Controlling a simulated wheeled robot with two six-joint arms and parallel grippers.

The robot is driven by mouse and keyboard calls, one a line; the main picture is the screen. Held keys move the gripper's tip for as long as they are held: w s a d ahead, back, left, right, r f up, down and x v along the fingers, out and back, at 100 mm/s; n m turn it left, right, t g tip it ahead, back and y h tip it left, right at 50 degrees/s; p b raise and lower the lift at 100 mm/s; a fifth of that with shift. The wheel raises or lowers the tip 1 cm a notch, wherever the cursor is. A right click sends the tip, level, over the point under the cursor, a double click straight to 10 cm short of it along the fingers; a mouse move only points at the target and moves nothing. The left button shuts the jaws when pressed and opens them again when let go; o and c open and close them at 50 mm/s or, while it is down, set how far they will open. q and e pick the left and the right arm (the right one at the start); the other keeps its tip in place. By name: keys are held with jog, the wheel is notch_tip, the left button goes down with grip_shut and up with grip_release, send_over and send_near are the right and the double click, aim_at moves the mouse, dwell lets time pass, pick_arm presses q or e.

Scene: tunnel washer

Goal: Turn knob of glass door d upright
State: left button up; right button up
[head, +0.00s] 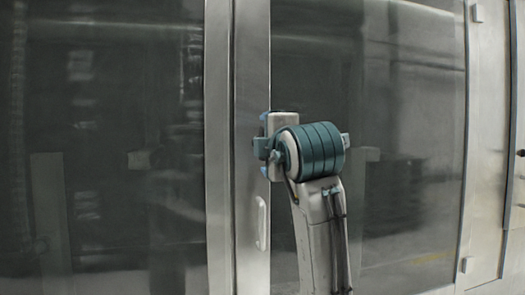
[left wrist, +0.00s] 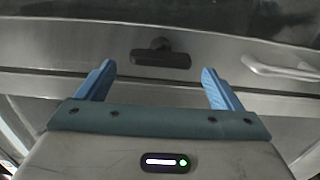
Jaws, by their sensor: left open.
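The dark knob (left wrist: 160,58) shows in the left wrist view on the metal door frame, just beyond my fingers. Its bar lies along the length of the frame, roughly parallel to the pale door handle (left wrist: 282,67). My left gripper (left wrist: 158,82) is open, with one blue finger towards each end of the bar and a gap to it; contact is not visible. In the head view, my left gripper (head: 263,145) is up against the frame and hides the knob. My right gripper is in neither view.
In the head view, dark glass panes (head: 110,150) stand on both sides of the vertical metal frame (head: 252,60). The handle (head: 262,222) is on the frame below my gripper. Metal framing with hinges (head: 478,14) is at the right.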

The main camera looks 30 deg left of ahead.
pick_arm(q)
jog(key=b+v, duration=0.1)
jog(key=v, duration=0.4)
jog(key=shift+s+d, duration=0.25)
jog(key=shift+d, duration=0.05)
